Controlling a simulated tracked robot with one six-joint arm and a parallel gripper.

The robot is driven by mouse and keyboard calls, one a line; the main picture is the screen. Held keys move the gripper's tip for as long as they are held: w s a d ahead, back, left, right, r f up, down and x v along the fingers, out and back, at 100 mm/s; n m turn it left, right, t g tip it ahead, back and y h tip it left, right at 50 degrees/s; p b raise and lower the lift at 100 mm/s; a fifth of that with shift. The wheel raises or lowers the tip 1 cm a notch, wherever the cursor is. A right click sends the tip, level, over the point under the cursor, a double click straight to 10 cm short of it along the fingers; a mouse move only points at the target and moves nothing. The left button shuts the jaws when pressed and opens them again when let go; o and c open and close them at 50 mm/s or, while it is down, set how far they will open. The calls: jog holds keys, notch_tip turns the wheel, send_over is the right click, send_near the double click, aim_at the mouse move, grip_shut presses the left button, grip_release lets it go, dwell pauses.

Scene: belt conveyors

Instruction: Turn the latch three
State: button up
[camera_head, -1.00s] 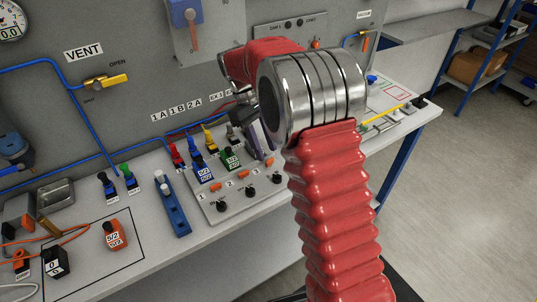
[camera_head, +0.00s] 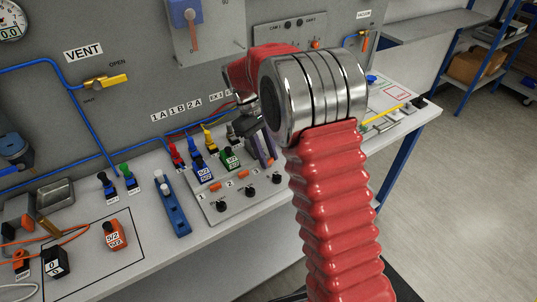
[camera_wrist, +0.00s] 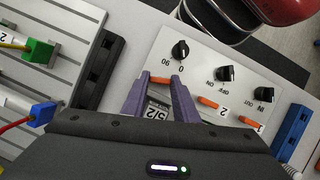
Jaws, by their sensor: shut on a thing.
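Latch three is a small orange bar on the light sloped panel (camera_head: 238,212). In the wrist view latch three (camera_wrist: 160,80) lies crosswise between the tips of my gripper (camera_wrist: 158,79), whose purple fingers are shut on it. In the head view the gripper (camera_head: 267,158) reaches down to the panel's far right end, and my arm hides part of this area. Latch two (camera_wrist: 207,102) and latch one (camera_wrist: 248,121) sit apart from the fingers, beside their printed numbers.
Black knobs stand beside the latches, the nearest one (camera_wrist: 180,50) close to my fingertips. A block marked 5/2 (camera_wrist: 157,107) shows between my fingers. A green plug (camera_head: 230,158), a blue plug (camera_head: 201,171) and others stand left of my gripper. A blue bar (camera_head: 173,208) lies left of the panel.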

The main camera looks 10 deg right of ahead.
jog(key=shift+w+d+m+g+y, duration=0.15)
jog(key=shift+m+y, duration=0.2)
jog(key=shift+m, duration=0.55)
jog(key=shift+s+d+m+g+y, duration=0.15)
jog(key=shift+m+y, duration=0.2)
jog(key=shift+m, duration=0.55)
jog(key=shift+c, duration=0.3)
jog(key=shift+w+a, duration=0.1)
jog(key=o, duration=0.8)
jog(key=v, duration=1.3)
jog(key=shift+w+a+r, duration=0.2)
jog(key=shift+r, duration=0.05)
